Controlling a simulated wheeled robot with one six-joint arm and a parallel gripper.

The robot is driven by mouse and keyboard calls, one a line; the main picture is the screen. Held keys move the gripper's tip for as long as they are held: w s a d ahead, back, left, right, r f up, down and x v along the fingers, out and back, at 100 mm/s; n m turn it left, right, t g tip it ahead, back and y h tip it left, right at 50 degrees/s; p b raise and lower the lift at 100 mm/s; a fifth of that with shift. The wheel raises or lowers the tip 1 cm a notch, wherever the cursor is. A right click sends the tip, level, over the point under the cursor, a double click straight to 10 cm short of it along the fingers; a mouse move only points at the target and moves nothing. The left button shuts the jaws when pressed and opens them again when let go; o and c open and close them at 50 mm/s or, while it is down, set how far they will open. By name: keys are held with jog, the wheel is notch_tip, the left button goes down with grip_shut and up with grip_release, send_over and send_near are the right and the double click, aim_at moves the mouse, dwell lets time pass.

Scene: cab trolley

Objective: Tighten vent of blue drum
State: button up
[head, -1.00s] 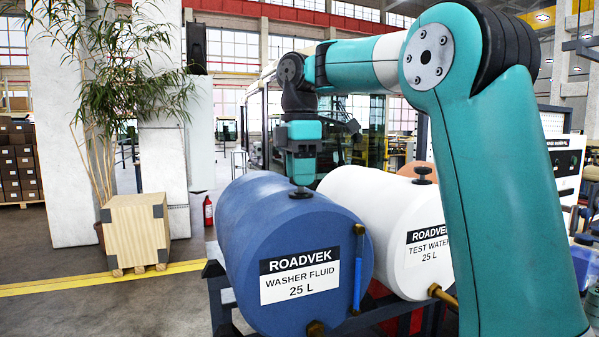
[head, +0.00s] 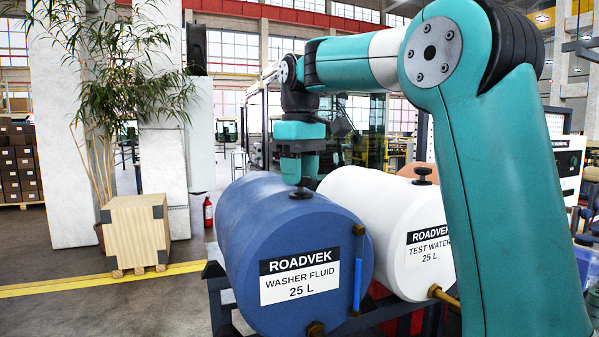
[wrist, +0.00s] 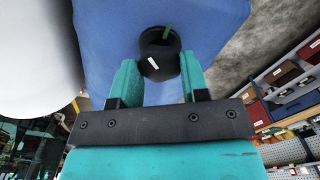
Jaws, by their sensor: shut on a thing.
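The blue drum (head: 250,225) lies on its side on a dark stand and is labelled ROADVEK WASHER FLUID 25 L. Its black vent cap (wrist: 160,57) sits on top, with a white mark on its side and a green mark on its upper face. My gripper (head: 300,185) is directly above the drum and shut on the vent cap. In the wrist view, my gripper (wrist: 160,80) has one finger on each side of the cap. In the head view the fingers hide part of the cap.
A white drum (head: 365,215) labelled TEST WATER, with its own black cap (head: 423,175), lies close on the right. A blue sight tube (head: 358,275) and brass fittings are on the blue drum's front. A wooden crate (head: 135,235) stands on the floor at left.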

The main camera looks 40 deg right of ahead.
jog(key=m, duration=0.4)
jog(key=shift+m, duration=0.3)
jog(key=shift+d+m, duration=0.1)
jog(key=shift+m, duration=2.2)
jog(key=o, duration=0.9)
notch_tip(320, 180, up, 18)
jog(key=p, duration=1.7)
jog(key=shift+f, duration=0.25)
